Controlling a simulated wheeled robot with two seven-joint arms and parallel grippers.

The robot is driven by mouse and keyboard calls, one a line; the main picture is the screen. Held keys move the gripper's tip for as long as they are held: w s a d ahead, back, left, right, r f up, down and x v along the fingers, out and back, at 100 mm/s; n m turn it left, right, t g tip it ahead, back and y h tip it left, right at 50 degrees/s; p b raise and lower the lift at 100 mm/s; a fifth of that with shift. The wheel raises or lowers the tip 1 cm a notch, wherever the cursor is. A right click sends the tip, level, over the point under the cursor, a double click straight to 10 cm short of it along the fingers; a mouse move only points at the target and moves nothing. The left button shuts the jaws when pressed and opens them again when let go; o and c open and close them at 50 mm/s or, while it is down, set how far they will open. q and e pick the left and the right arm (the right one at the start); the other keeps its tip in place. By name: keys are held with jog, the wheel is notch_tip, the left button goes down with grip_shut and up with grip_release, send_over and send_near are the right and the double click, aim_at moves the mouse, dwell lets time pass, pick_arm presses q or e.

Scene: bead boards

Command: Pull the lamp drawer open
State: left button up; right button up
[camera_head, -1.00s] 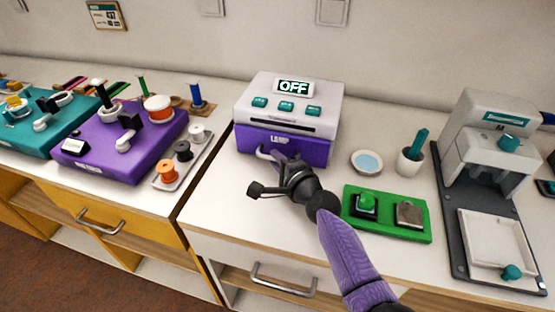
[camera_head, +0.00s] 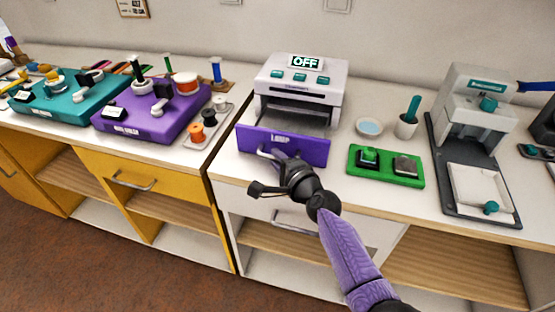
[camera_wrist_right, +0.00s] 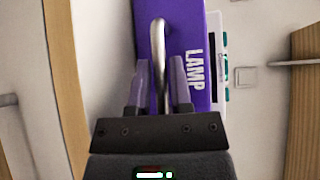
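The white lamp box (camera_head: 330,78) has a display reading OFF and teal buttons. Its purple lamp drawer (camera_head: 312,149) is pulled out towards me, with a dark gap between its front and the box. The drawer's light metal handle (camera_wrist_right: 158,38) is between the fingers of my right gripper (camera_wrist_right: 162,85), which are closed around it. In the head view my right gripper (camera_head: 274,160) is at the left part of the drawer front and hides part of the handle. My left gripper is not in view.
A green tray (camera_head: 390,179) with two blocks, a small dish (camera_head: 369,127) and a cup (camera_head: 405,127) stand right of the drawer. A grey press (camera_head: 475,135) is further right. A purple board (camera_head: 150,125) and a spool tray (camera_head: 215,117) are on the left.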

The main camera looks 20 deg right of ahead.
jog(key=shift+o, duration=1.1)
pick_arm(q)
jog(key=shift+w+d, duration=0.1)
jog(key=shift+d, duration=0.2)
pick_arm(e)
jog(key=shift+o, duration=0.3)
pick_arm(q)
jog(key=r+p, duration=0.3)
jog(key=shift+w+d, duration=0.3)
pick_arm(e)
jog(key=v, duration=1)
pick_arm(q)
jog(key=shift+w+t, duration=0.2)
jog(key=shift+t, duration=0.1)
